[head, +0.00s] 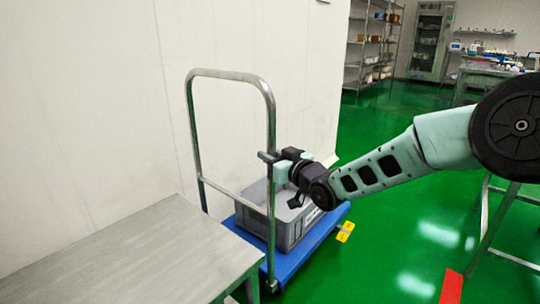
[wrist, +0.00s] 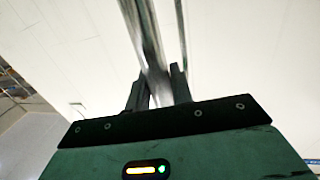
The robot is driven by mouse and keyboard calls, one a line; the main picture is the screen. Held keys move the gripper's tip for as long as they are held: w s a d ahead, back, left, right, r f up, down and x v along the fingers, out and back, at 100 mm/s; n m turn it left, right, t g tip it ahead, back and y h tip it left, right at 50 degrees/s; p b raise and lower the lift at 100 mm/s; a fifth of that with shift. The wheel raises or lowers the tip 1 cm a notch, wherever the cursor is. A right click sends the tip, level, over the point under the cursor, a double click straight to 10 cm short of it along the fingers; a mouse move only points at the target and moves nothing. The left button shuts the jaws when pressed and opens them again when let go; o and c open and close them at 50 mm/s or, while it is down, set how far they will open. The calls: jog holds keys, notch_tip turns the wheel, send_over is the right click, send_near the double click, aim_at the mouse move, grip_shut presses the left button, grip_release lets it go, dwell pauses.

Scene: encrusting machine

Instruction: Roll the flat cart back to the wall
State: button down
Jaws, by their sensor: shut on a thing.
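The flat cart (head: 310,244) has a blue deck and a tall metal push handle (head: 270,121). It stands on the green floor close to the white wall (head: 85,110). A grey crate (head: 289,230) sits on its deck. My gripper (head: 266,157) is at the right upright of the handle, about halfway up. In the wrist view, my gripper (wrist: 160,88) has its two fingers on either side of the metal handle tube (wrist: 143,35) and is shut on it. My gripper and wrist hide part of the crate.
A metal table (head: 130,255) stands at the front left, close to the cart's near end. Yellow floor marks (head: 344,231) lie just right of the deck, and a red strip (head: 451,287) lies further right. Green floor is open to the right. Shelves (head: 372,45) stand far back.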

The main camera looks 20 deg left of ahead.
jog(key=shift+a+r, duration=0.1)
jog(key=shift+a, duration=0.05)
jog(key=c, duration=1.3)
grip_release()
jog(key=shift+a, duration=0.1)
jog(key=shift+o, duration=0.2)
jog(key=p+v, duration=0.3)
jog(key=v, duration=1.4)
jog(key=shift+d, duration=0.2)
jog(key=shift+s, duration=0.1)
